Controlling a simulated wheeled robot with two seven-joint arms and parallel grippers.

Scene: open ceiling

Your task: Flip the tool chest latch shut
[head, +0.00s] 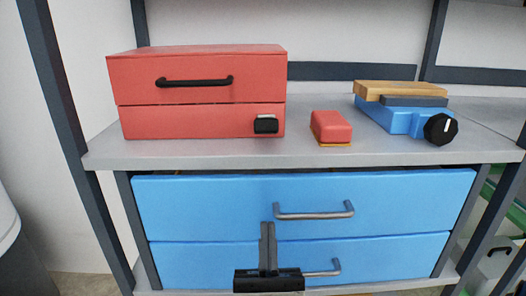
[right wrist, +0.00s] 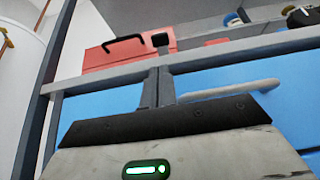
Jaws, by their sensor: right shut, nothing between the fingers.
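The red tool chest (head: 190,122) stands on the left part of the grey shelf, with a black handle (head: 195,81) on its upper front. Its small black latch (head: 266,124) sits low at the right of the front and seems to stick out; its exact angle is hard to tell. The right wrist view also shows the chest (right wrist: 105,60) and the latch (right wrist: 160,40). My right gripper (head: 268,228) is shut and empty, pointing up, below the latch and in front of the blue drawers. Its fingers (right wrist: 157,78) show below the latch in the wrist view. My left gripper is out of view.
A red block (head: 331,126) lies right of the chest on the shelf (head: 210,152). Further right is a blue tool with a black knob (head: 440,129). Blue drawers (head: 300,190) with metal handles (head: 314,212) are under the shelf. A dark post (head: 62,100) stands at left.

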